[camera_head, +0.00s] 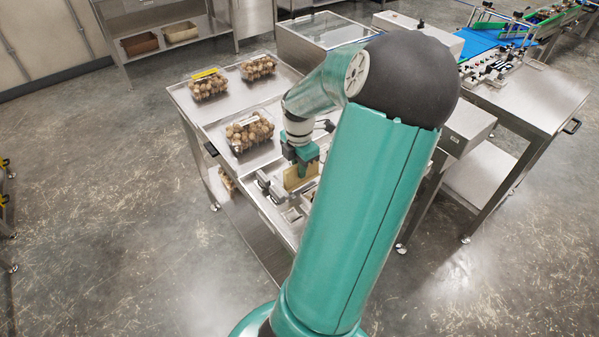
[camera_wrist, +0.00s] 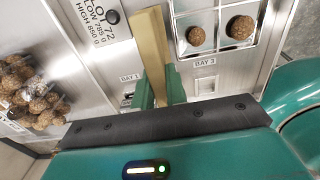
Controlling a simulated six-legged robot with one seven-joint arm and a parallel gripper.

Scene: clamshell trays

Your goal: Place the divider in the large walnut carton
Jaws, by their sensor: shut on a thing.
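My gripper (camera_head: 303,157) is shut on a flat tan divider (camera_head: 297,180), held upright over the near end of the steel table. In the wrist view the divider (camera_wrist: 150,45) stands between the two green fingers (camera_wrist: 160,88). The largest clear carton of walnuts (camera_head: 234,147) sits on the table, left of my gripper and apart from it. Part of a walnut carton (camera_wrist: 38,98) shows at the left of the wrist view. My arm hides part of the table.
Two smaller walnut cartons (camera_head: 207,87) (camera_head: 258,68) stand farther back on the table. In the wrist view, a compartmented holder (camera_wrist: 215,45) with two walnuts lies right of the divider, near the BAY 3 label (camera_wrist: 205,62). A conveyor (camera_head: 500,35) is at back right.

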